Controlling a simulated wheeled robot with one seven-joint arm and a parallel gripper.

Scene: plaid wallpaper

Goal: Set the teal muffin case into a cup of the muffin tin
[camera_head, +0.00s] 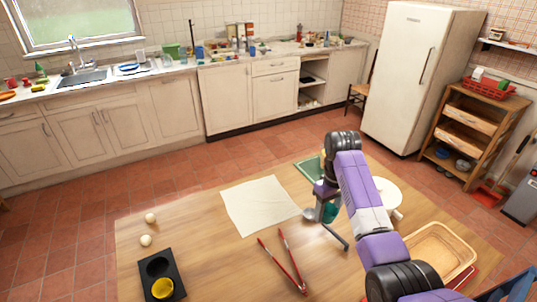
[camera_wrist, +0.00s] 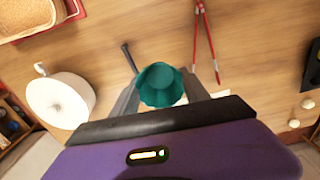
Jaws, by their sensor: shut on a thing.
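The teal muffin case (camera_wrist: 160,85) is between the fingers of my gripper (camera_wrist: 162,92) in the wrist view, its open fluted mouth facing the camera. My gripper is shut on it. In the head view the case (camera_head: 330,212) shows partly behind my arm, above the right half of the table. The black muffin tin (camera_head: 178,268) is at the table's front left, far from my gripper. Its nearer cup holds a yellow case (camera_head: 162,288); the farther cup (camera_head: 158,267) looks empty. A corner of the tin (camera_wrist: 314,65) shows at the wrist view's right edge.
Red tongs (camera_head: 285,262) lie between my gripper and the tin. A cream cloth (camera_head: 260,205) lies mid-table. Two pale balls (camera_head: 146,240) sit beyond the tin. A dark-handled utensil (camera_head: 335,236) lies below my gripper. A wooden basket (camera_head: 412,243) and white round vessel (camera_wrist: 60,100) stand nearby.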

